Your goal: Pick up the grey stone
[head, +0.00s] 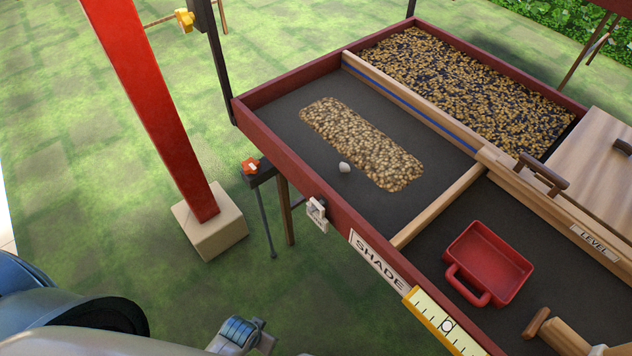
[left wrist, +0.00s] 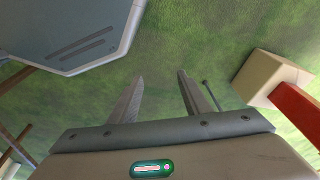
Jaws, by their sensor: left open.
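The grey stone (head: 344,167), small and pale, lies on the dark bed of the near left section of the drying table, close beside the near edge of a strip of beans (head: 362,143). Nothing covers it. My left gripper (left wrist: 161,76) is open and empty in the left wrist view, with grass behind its fingers. The stone does not show in that view. In the head view my left arm comes in at the bottom left, off the table and well short of the stone. My right gripper is in neither view.
The table's red rim (head: 300,178) carries a small white clip (head: 317,213) and a SHADE label (head: 378,262). A red post (head: 150,100) on a pale block (head: 209,222) stands left of it. A red scoop (head: 488,262) lies in the right section, past a wooden divider (head: 440,205).

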